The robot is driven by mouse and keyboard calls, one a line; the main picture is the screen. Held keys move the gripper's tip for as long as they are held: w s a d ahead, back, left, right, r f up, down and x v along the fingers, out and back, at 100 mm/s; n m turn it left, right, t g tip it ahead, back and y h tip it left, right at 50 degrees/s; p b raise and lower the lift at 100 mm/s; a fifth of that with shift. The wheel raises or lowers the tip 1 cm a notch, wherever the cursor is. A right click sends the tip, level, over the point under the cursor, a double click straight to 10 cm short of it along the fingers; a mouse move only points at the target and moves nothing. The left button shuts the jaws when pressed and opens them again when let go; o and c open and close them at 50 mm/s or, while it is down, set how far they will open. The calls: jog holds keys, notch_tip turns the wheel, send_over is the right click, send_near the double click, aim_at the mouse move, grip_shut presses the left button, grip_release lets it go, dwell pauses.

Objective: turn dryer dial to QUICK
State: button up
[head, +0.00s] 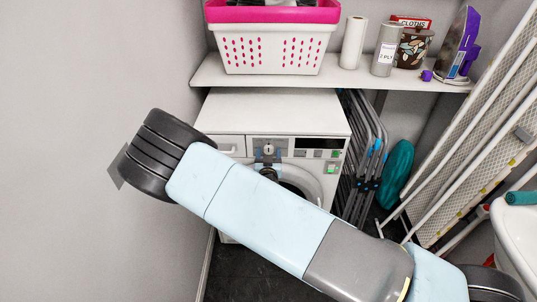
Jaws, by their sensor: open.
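The white dryer (290,112) stands under a shelf, with its control panel facing me. The dial (268,149) is a small pale knob on the grey middle part of the panel. My gripper (267,156) shows small just above my arm, with its blue-grey fingers open at the dial, one to each side. I cannot tell whether they touch it. The dial's pointer and the QUICK mark are too small to read. My pale blue arm crosses the front and hides most of the dryer's lower part and door.
A shelf (258,78) above the dryer holds a white and pink basket (275,52), rolls, a tin and a purple iron (458,48). Folded chairs (365,150) stand close on the right, with an ironing board (480,130) leaning beyond. A grey wall (90,80) is close on the left.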

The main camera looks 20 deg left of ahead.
jog(key=shift+c, duration=0.3)
jog(key=c, duration=1)
jog(key=shift+o, duration=0.2)
jog(key=n, duration=0.4)
jog(key=shift+a+n, duration=0.1)
jog(key=shift+n, duration=0.2)
jog(key=shift+a+n, duration=0.1)
jog(key=shift+n, duration=1.9)
jog(key=shift+s, duration=0.1)
jog(key=o, duration=1)
